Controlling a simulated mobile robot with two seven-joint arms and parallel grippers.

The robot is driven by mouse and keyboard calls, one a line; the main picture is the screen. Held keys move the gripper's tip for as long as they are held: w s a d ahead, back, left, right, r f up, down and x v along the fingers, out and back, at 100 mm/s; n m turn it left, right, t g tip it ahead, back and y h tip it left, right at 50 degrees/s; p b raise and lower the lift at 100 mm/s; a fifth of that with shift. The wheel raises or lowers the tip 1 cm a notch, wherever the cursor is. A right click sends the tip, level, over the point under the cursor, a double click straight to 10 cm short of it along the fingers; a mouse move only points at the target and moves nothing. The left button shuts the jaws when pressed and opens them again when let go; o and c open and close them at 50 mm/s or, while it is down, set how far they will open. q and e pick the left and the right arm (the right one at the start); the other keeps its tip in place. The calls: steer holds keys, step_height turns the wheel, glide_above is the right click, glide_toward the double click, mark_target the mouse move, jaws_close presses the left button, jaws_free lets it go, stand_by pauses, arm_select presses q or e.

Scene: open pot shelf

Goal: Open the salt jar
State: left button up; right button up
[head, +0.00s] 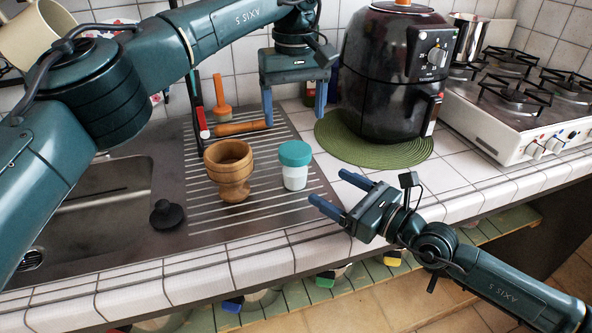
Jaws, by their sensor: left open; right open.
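The salt jar (295,177) is a small white jar standing upright on the ridged metal drainboard, with its teal lid (295,153) on top. My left gripper (294,108) is open and points down, above and behind the jar, apart from it. My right gripper (328,191) is open and empty, to the right of the jar and slightly in front, with its fingers pointing left. Neither gripper touches the jar.
A wooden mortar (229,172) stands just left of the jar, with a black stopper (166,214) further left near the sink (90,200). A black air fryer (390,85) on a green mat (360,150) stands behind right. A stove (530,100) is far right.

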mark_target(306, 172)
steer(key=x, duration=1)
steer(key=shift+w+a, duration=0.3)
arm_select(q)
steer(key=shift+d, duration=0.1)
arm_select(e)
jaws_close()
arm_select(q)
steer(key=shift+f, duration=0.15)
steer(key=shift+f, duration=3.9)
steer(key=shift+c, duration=0.4)
